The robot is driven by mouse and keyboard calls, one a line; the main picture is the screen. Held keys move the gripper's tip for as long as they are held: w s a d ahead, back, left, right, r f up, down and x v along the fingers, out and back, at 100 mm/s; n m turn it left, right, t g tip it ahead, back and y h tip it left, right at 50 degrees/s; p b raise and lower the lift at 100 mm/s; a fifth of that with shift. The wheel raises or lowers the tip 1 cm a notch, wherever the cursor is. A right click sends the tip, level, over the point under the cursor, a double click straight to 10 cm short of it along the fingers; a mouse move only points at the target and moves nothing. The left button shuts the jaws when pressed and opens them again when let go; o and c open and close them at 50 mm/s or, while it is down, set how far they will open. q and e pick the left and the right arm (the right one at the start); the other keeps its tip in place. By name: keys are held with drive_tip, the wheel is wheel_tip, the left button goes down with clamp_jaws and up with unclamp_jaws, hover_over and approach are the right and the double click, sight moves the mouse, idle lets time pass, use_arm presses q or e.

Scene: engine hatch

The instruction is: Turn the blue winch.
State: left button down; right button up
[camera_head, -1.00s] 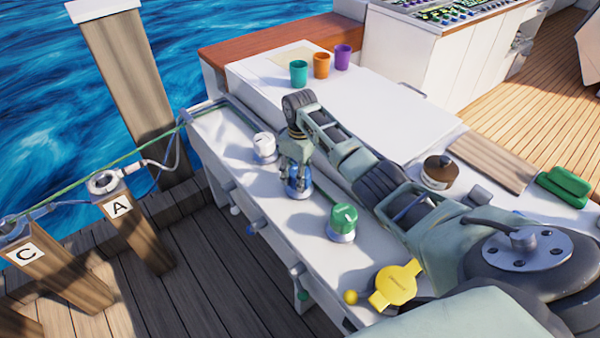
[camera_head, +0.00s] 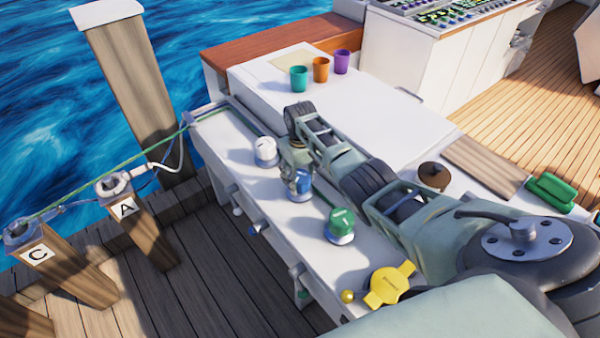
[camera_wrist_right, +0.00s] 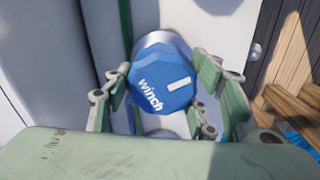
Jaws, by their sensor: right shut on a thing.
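The blue winch (camera_head: 299,186) is a faceted blue knob on a pale round base, standing on the white side deck. In the right wrist view its blue top (camera_wrist_right: 163,85) shows the white word "winch" and a white bar mark. My right gripper (camera_head: 297,174) is at the winch, its arm reaching in from the lower right. In the right wrist view its green fingers lie on both sides of the knob, shut on it. The fingers' far contact is partly hidden. My left gripper is not in view.
A white winch (camera_head: 265,151) stands behind the blue one, and a green winch (camera_head: 341,225) in front. A yellow winch (camera_head: 388,287) is nearer still. Teal, orange and purple cups (camera_head: 321,70) stand on the white cabin top. The wooden dock (camera_head: 215,262) lies left.

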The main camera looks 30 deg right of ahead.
sight(301, 175)
drive_tip(key=shift+d+r+m+p, duration=0.1)
drive_tip(key=shift+m+p, duration=0.5)
drive_tip(key=shift+m, duration=0.6)
drive_tip(key=o, duration=1.1)
wheel_tip(301, 175, up, 12)
